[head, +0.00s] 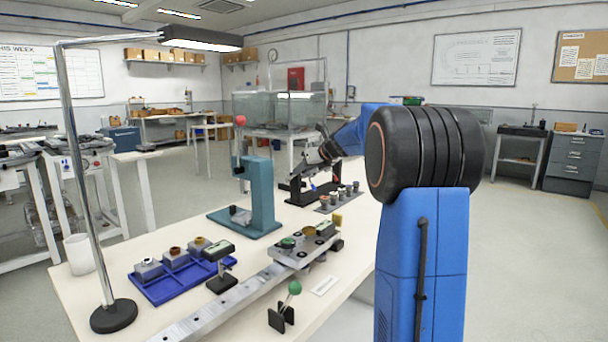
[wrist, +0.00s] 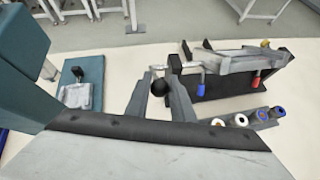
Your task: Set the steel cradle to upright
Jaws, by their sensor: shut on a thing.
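The steel cradle (wrist: 240,60) is at the upper right of the wrist view, on a black stand (wrist: 215,87). It looks like a grey trough on its side, with red and blue parts below it. A steel arm (wrist: 188,69) runs from its left end toward a black ball knob (wrist: 160,87). My gripper (wrist: 160,92) is shut on the knob, one finger on each side. In the head view my gripper (head: 326,152) is above the black stand (head: 300,194). My arm hides part of the cradle there, and its exact tilt is hard to tell.
A teal press (head: 262,195) stands close to the left. A grey rack with several small pots (head: 325,205) lies in front of the stand. Nearer are a steel rail (head: 235,302), a blue tray (head: 165,284), a green-knobbed lever (head: 294,288) and a lamp post (head: 85,190).

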